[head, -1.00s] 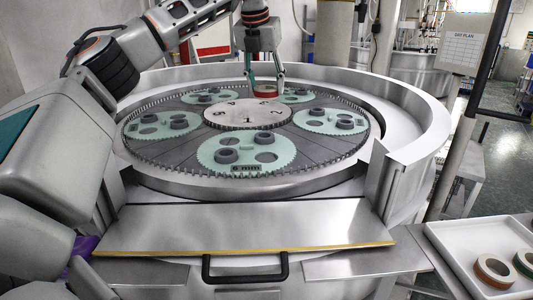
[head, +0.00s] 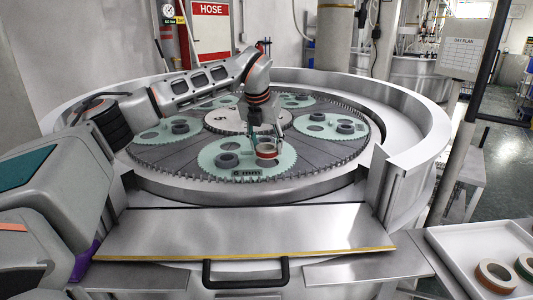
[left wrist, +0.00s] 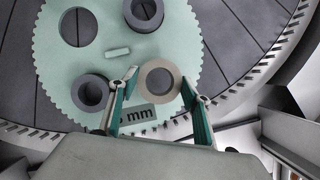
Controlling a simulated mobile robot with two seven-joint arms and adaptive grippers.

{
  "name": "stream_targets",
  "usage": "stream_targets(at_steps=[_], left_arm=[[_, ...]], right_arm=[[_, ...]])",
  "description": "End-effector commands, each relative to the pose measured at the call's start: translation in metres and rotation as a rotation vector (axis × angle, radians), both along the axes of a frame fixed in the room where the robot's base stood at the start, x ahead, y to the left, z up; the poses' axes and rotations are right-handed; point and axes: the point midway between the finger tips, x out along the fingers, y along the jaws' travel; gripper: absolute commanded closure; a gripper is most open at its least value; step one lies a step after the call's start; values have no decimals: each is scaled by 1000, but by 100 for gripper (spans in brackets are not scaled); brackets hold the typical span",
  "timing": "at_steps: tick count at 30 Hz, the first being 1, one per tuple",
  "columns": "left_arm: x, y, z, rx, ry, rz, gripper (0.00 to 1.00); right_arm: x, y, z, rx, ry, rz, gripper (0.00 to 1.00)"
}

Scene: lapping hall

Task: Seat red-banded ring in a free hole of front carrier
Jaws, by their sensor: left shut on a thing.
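My left gripper (head: 266,150) is shut on the red-banded ring (head: 267,151), which also shows pale from above between the fingers in the left wrist view (left wrist: 144,80). The front carrier (head: 208,156) is a mint toothed disc marked 6 mm. The ring is over its right part, near the label; its height above the carrier is hard to tell. In the left wrist view, dark rings (left wrist: 90,92) fill two of the carrier's holes, and one free hole (left wrist: 77,27) shows at upper left. What lies under the held ring is mostly hidden. My right gripper is out of view.
Other mint carriers (head: 318,132) with dark rings sit around the round centre plate (head: 222,121). A raised metal rim (head: 425,130) encloses the machine. A white tray (head: 455,250) at right holds an orange-banded ring (head: 494,274) and a green-banded ring (head: 525,265).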

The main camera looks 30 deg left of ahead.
Motion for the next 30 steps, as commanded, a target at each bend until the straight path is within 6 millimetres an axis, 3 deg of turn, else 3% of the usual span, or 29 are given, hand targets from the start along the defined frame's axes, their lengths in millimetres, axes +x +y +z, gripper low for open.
stream_targets(at_steps=[6,17,18,19,30], left_arm=[[0,1,-29,0,1,-1,84],[0,0,-33,0,0,0,84],[0,0,-33,0,2,0,42],[0,0,-33,0,2,0,36],[0,0,-31,0,1,0,36]], right_arm=[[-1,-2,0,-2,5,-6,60],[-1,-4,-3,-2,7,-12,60],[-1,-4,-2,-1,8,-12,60],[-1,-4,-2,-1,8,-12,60],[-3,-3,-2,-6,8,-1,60]])
